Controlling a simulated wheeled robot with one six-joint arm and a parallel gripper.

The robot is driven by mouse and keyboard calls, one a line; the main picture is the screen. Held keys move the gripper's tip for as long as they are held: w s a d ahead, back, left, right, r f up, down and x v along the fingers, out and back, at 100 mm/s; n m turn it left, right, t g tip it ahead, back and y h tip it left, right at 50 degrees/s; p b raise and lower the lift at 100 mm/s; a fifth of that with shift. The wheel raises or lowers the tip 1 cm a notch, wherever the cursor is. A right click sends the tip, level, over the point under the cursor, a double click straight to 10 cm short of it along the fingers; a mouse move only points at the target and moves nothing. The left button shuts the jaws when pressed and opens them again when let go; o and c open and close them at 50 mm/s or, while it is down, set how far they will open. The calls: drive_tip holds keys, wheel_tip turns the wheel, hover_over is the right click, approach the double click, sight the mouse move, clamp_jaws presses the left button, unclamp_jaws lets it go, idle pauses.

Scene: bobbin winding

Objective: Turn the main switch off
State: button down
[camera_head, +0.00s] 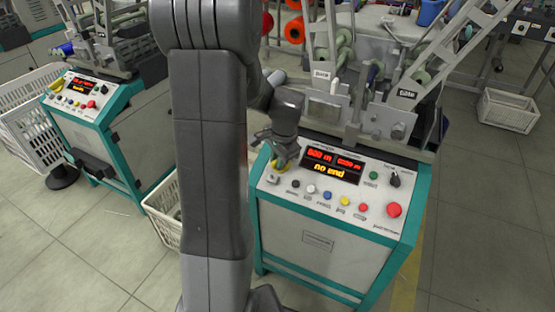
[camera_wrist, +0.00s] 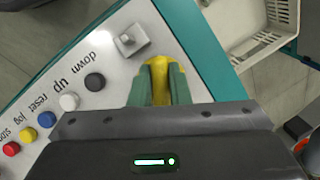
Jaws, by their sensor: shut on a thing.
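The winding machine's control panel (camera_head: 330,196) has a yellow part at its left corner, which I take as the main switch (camera_head: 281,169); its label is not in sight. In the wrist view the yellow switch (camera_wrist: 157,68) sits between the green fingers of my gripper (camera_wrist: 157,88). My gripper (camera_head: 283,152) is shut on it from above, at the panel's left end. The fingers hide much of the switch, so its turn position cannot be told. The panel's display (camera_head: 332,164) is lit with red and amber text.
A small grey square control (camera_wrist: 130,38) sits close to my fingers. A row of coloured buttons (camera_head: 327,195), a black rotary knob (camera_head: 395,179) and a red mushroom button (camera_head: 394,210) lie further right. A white basket (camera_head: 163,211) stands left of the machine; another machine (camera_head: 88,105) stands beyond.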

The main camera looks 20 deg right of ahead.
drive_tip(key=shift+r+n, duration=0.1)
drive_tip(key=shift+n, duration=0.2)
drive_tip(key=shift+n+g+p, duration=0.4)
drive_tip(key=shift+n+p, duration=0.4)
drive_tip(key=shift+p, duration=0.05)
drive_tip(key=n+g+h+p, duration=0.1)
drive_tip(key=n, duration=0.2)
drive_tip(key=n+h, duration=0.1)
drive_tip(key=n, duration=0.1)
drive_tip(key=n+g+p, duration=0.1)
drive_tip(key=n, duration=0.2)
drive_tip(key=shift+s+d+n+h, duration=0.15)
drive_tip(key=shift+n+h, duration=0.15)
drive_tip(key=shift+h, duration=0.1)
drive_tip(key=shift+g, duration=0.3)
drive_tip(key=c, duration=1.4)
unclamp_jaws()
drive_tip(key=shift+o, duration=0.2)
